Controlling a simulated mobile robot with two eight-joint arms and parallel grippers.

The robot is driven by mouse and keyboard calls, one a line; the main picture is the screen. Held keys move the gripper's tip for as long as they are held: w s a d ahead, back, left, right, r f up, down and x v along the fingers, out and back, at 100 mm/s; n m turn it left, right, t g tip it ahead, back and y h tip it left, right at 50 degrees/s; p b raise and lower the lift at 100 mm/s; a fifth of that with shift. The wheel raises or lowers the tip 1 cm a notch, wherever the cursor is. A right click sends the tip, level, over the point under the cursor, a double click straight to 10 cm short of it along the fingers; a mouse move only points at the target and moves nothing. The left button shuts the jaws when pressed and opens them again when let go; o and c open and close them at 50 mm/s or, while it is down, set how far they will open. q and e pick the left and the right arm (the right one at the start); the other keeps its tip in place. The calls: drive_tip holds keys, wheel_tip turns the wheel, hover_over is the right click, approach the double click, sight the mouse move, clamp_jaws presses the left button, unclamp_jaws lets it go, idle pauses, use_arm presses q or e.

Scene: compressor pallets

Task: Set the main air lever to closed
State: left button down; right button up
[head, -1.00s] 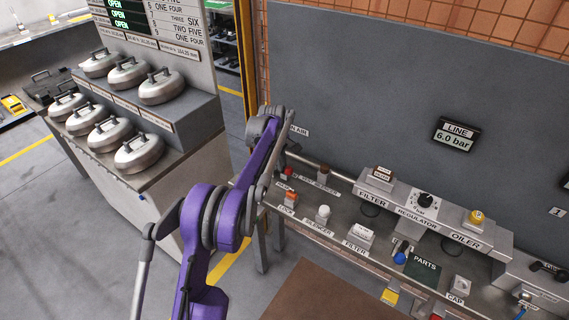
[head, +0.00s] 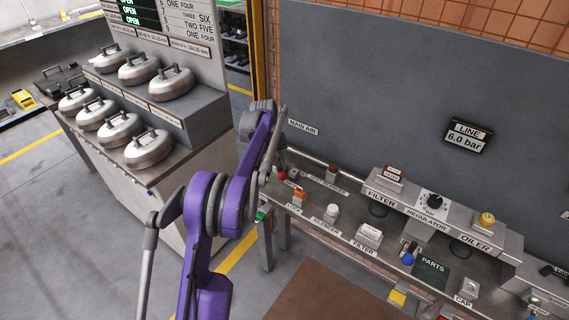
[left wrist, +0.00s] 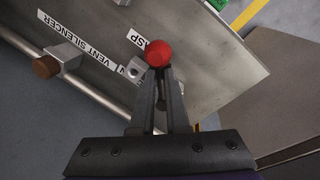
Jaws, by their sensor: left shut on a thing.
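The main air lever shows as a red ball knob (left wrist: 158,53) at the fingertips of my left gripper (left wrist: 160,80) in the left wrist view. The fingers are shut on the lever just by the knob. In the head view the red knob (head: 282,174) shows beside my left arm at the left end of the bench, below the MAIN AIR label (head: 303,128). My arm hides the rest of the lever and most of the gripper there. My right gripper is not in view.
The bench carries an orange lock (head: 299,196), a white silencer (head: 332,213), a filter box (head: 369,236) and the regulator dial (head: 434,202). The line display (head: 464,137) reads 6.0 bar. A pipe with a brown-ended vent silencer (left wrist: 47,67) runs close to the gripper.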

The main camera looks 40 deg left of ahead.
use_arm(q)
drive_tip(key=m, duration=0.1)
drive_tip(key=a+m, duration=0.1)
drive_tip(key=m, duration=0.1)
drive_tip(key=shift+s+a+r+m+g+p, duration=0.1)
drive_tip(key=shift+s+a+m+g+p, duration=0.2)
drive_tip(key=shift+s+p, duration=0.1)
drive_tip(key=shift+s+a+m+g+h+p, duration=0.1)
drive_tip(key=shift+a+m+g+h+p, duration=0.25)
drive_tip(key=shift+m, duration=0.8)
drive_tip(key=shift+a+m+g+y+p, duration=0.15)
drive_tip(key=shift+a+m, duration=0.35)
drive_tip(key=shift+m, duration=0.65)
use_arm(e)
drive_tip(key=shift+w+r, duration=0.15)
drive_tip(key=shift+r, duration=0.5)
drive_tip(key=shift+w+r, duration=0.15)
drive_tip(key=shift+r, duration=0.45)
use_arm(q)
drive_tip(key=c, duration=0.9)
unclamp_jaws()
drive_tip(key=shift+a, duration=0.1)
